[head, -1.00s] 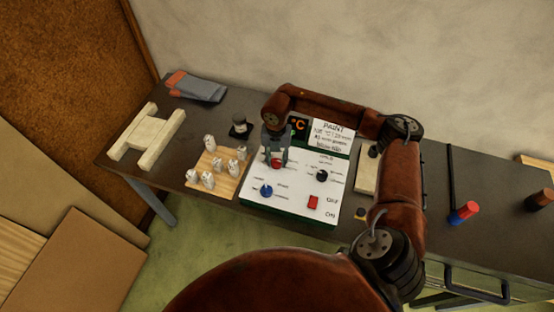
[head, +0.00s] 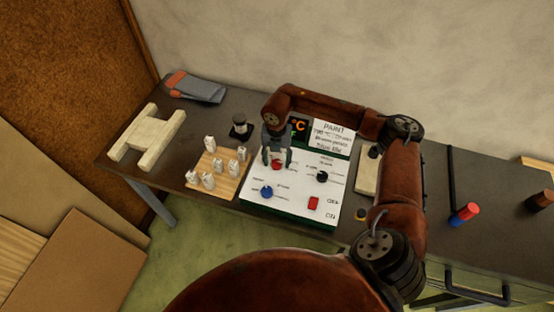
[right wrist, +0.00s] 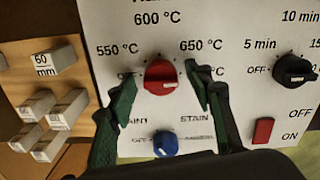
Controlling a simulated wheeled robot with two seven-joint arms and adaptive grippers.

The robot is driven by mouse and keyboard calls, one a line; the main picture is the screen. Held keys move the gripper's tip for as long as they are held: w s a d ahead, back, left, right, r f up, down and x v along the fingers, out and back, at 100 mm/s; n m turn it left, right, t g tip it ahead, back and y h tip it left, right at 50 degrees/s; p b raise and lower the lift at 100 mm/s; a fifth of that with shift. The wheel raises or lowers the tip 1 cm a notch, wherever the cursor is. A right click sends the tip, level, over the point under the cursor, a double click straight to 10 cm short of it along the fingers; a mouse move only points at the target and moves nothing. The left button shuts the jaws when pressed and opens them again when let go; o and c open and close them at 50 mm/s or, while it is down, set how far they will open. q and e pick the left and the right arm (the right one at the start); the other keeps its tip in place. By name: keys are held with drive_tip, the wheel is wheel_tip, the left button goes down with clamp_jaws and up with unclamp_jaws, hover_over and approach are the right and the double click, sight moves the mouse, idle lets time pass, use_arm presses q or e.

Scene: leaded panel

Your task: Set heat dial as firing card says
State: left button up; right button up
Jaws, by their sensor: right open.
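The white control panel (head: 300,205) lies on the bench. In the head view the right gripper (head: 277,157) comes down over the dial. The firing card (head: 332,135) stands behind the panel; its heading reads PAINT, but its smaller lines are too blurred to read surely. My left gripper is out of view.
A blue dial (right wrist: 165,143), a black time dial (right wrist: 294,70) and a red switch (right wrist: 263,130) share the panel. A wooden board (head: 228,183) with several pale labelled blocks is close on the left. A display (head: 298,127) stands beside the card.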

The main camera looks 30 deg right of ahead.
sight(277, 160)
wheel_tip(277, 160, up, 12)
idle(0.4)
idle(0.4)
